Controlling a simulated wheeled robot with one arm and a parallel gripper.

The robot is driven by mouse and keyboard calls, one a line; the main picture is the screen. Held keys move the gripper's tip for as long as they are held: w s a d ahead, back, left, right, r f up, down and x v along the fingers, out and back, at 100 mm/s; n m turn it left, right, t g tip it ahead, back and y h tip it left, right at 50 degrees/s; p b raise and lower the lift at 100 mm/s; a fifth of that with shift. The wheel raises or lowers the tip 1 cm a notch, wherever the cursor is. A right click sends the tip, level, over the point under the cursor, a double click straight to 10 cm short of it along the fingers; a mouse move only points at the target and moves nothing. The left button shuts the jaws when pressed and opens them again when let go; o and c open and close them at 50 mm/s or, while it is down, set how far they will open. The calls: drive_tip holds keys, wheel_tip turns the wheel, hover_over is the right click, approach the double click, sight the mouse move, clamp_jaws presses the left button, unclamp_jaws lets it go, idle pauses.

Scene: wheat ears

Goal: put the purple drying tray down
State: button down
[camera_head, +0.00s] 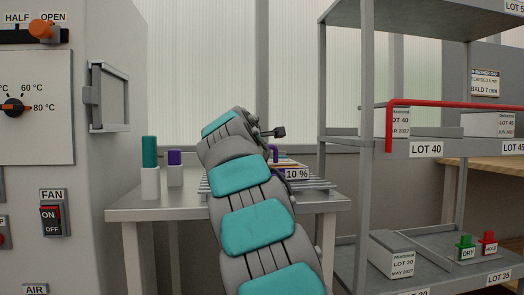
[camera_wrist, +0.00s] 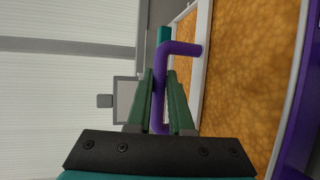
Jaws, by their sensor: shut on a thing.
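In the wrist view, my gripper (camera_wrist: 160,78) is shut on the purple bent handle (camera_wrist: 182,48) of the purple drying tray (camera_wrist: 301,135). The tray fills the right side, with a pale edge strip and a bed of golden-orange grain inside. In the head view, my arm covers my gripper and most of the tray. Only small purple and orange bits show behind the arm, beside a "10 %" label (camera_head: 297,174), over a slatted rack (camera_head: 314,184) on the grey table (camera_head: 170,208). I cannot tell whether the tray touches the rack.
A teal (camera_head: 149,151) and a purple cylinder (camera_head: 174,157) stand in white holders on the table's left. A drying cabinet (camera_head: 110,190) is at left. A metal shelf (camera_head: 365,150) with a red rail (camera_head: 450,103) and lot boxes is at right.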

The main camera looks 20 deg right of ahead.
idle(0.3)
drive_tip(key=c, duration=0.8)
unclamp_jaws()
drive_tip(key=shift+s+a+r, duration=0.25)
drive_tip(key=shift+s+a, duration=0.1)
drive_tip(key=shift+s, duration=0.1)
drive_tip(key=v, duration=1.1)
drive_tip(key=shift+f, duration=0.1)
